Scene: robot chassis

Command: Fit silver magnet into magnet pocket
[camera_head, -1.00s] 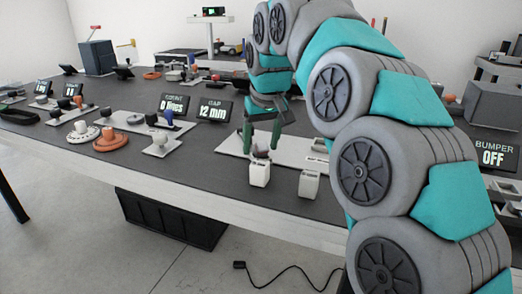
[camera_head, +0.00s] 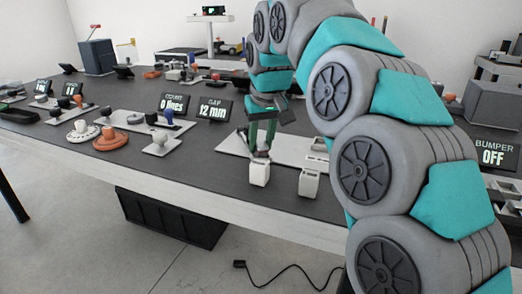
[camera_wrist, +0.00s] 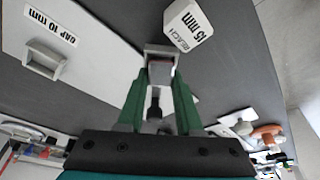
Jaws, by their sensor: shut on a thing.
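My gripper (camera_head: 260,152) points down just behind a white block in the head view. In the wrist view, my gripper (camera_wrist: 160,80) is shut on a small silver-grey piece (camera_wrist: 161,49) with a dull reddish part between the fingertips; it appears to be the silver magnet. In the head view the fingers and the white block mostly hide it. A grey raised holder with a recess (camera_wrist: 45,63) stands on a white plate labelled "GAP 10 mm" (camera_wrist: 85,70), left of my gripper in the wrist view. I cannot tell for sure whether it is the magnet pocket.
The white block marked "REACH 15 mm" (camera_wrist: 187,25) is close to the held piece; it also shows in the head view (camera_head: 259,174). A second white block (camera_head: 308,184) stands to its right. Displays read "GAP 12 mm" (camera_head: 213,109) and "BUMPER OFF" (camera_head: 493,153).

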